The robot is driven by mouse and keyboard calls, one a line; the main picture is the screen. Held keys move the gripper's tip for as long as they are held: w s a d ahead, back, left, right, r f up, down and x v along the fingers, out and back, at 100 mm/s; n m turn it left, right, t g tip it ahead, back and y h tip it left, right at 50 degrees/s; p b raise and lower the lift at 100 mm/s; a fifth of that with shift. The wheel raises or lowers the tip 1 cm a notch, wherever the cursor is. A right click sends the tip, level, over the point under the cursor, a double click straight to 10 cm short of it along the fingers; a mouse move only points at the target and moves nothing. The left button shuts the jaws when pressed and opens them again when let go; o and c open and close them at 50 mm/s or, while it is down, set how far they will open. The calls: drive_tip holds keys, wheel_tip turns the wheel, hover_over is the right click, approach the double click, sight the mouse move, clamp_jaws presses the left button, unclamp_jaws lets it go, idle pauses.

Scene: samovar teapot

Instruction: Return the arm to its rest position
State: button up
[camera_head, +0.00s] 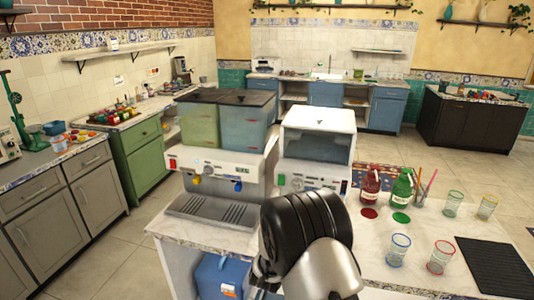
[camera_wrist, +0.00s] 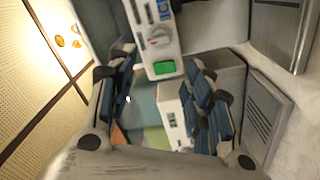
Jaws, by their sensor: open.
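My arm (camera_head: 305,240) rises into the bottom middle of the head view, black and silver, in front of the white counter. My gripper is mostly hidden behind it there, with only dark parts showing at its lower left. In the wrist view my gripper (camera_wrist: 160,68) has its two blue-and-black fingers spread apart, with nothing held between them.
A drink dispenser (camera_head: 215,175) and a white machine (camera_head: 318,150) stand close behind my arm. To the right are a red bottle (camera_head: 370,187), a green bottle (camera_head: 402,189), several glasses and a black mat (camera_head: 497,266). Open floor lies beyond the counter.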

drive_tip(key=s+a+r+m+g+y, duration=0.1)
drive_tip(key=s+r+m+g+y, duration=0.2)
drive_tip(key=r, duration=0.7)
drive_tip(key=s+r+m+g+y, duration=0.1)
drive_tip(key=s+r+g+y, duration=0.25)
drive_tip(key=s, duration=0.85)
drive_tip(key=s+d+f+m+g, duration=0.1)
drive_tip(key=s+d+m+g, duration=0.1)
drive_tip(key=s, duration=1.4)
drive_tip(key=s+d+f+m+g, duration=0.1)
drive_tip(key=s+d+m+g, duration=0.2)
drive_tip(key=s, duration=1.2)
drive_tip(key=shift+s+d+f+g+h, duration=0.15)
drive_tip(key=shift+s+f+g+h, duration=0.3)
drive_tip(key=shift+g, duration=0.2)
drive_tip(key=shift+w+r, duration=0.1)
drive_tip(key=shift+c, duration=0.3)
